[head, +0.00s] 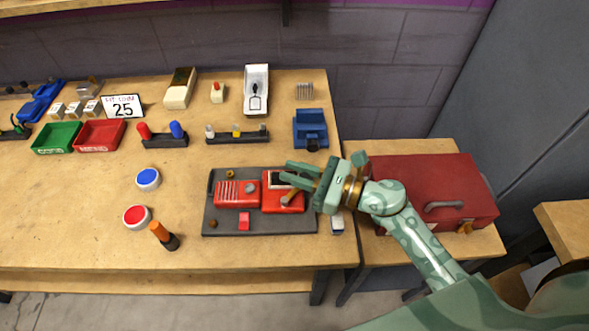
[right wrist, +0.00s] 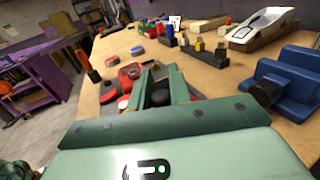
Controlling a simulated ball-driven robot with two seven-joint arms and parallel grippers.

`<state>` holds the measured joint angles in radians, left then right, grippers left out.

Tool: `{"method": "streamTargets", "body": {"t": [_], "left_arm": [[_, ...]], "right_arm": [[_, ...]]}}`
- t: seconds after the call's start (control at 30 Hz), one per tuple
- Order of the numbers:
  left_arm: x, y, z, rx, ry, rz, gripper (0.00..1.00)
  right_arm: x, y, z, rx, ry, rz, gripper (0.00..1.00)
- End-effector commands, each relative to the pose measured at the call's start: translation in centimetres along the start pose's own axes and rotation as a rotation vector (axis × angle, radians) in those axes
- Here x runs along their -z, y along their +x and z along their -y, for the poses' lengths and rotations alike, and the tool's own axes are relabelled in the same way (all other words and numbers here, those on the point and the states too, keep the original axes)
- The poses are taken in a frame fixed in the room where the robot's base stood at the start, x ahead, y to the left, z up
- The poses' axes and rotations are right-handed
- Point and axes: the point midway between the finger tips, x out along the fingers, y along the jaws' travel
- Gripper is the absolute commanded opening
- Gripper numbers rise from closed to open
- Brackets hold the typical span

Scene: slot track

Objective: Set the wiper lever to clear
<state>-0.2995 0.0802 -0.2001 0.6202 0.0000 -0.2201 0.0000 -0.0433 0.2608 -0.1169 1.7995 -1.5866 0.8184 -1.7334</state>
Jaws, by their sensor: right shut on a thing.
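A dark grey board (head: 262,226) lies near the right end of the bench. On it stand two red blocks, a ribbed left one (head: 230,194) and a right one (head: 270,203) with a dark panel on top. A short brown-ended lever (head: 289,198) shows at the right block; I take it for the wiper lever. Its markings are too small to read. My right gripper (head: 287,173) reaches in from the right over this block. In the right wrist view its fingers close on a dark rounded part (right wrist: 160,93), perhaps the lever's knob. The fingers partly hide the block. My left gripper is out of view.
A blue vise-like block (head: 311,129) stands behind the board. Blue (head: 148,178) and red (head: 136,216) round buttons and an orange-handled tool (head: 162,235) are to its left. A red toolbox (head: 420,177) sits right, under my arm. The bench between buttons and board is clear.

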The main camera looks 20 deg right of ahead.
Motion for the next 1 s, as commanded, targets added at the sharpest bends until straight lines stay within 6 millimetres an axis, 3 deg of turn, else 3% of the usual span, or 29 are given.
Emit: {"method": "streamTargets", "body": {"t": [0.07,0.1,0.17,0.67,0.83,1.0], "left_arm": [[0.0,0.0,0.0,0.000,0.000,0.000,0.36],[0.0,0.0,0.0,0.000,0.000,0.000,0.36],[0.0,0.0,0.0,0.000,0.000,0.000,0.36],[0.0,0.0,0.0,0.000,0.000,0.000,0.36],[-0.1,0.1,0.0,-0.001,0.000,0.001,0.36],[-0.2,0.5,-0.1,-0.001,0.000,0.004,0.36]], "right_arm": [[0.0,0.0,0.0,-0.001,0.001,0.001,0.00],[0.0,0.0,0.0,-0.002,0.001,0.001,0.25],[0.0,0.0,0.0,-0.002,0.001,0.001,0.41],[0.0,-0.2,0.0,-0.002,0.000,0.000,0.41],[0.2,-2.6,0.0,-0.002,0.000,-0.004,0.41],[0.3,-7.2,0.0,-0.002,0.002,-0.006,0.41]]}}
